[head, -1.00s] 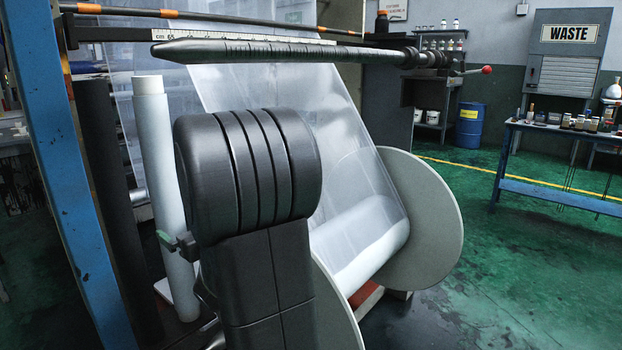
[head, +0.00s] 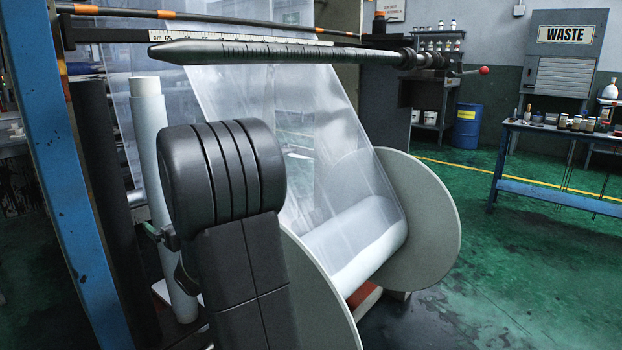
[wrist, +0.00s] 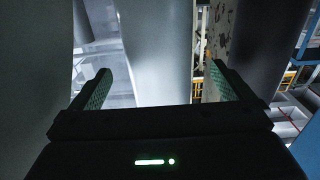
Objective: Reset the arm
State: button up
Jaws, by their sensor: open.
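My gripper (wrist: 160,88) is open in the wrist view, its two green-padded fingers wide apart with nothing held between them. A pale, smooth upright surface (wrist: 165,50) fills the space beyond the fingers; I cannot tell how far off it is. In the head view my dark arm stands in the front, left of centre, and hides part of the film roll. The gripper's fingers are not clear in the head view. A white upright roll (head: 149,120) stands just behind and left of my arm.
The film roll (head: 350,240) lies between two grey discs (head: 425,215), with clear film (head: 290,110) rising from it. A dark bar (head: 270,52) crosses above. A blue post (head: 70,180) stands at left. A blue bench (head: 560,190) stands at right; green floor between is free.

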jog(key=shift+w+a+r, duration=0.4)
jog(key=shift+a+r, duration=0.1)
jog(key=shift+r, duration=0.1)
jog(key=shift+w+a+r, duration=0.4)
jog(key=shift+a+r, duration=0.1)
jog(key=shift+r, duration=0.1)
jog(key=shift+r, duration=0.1)
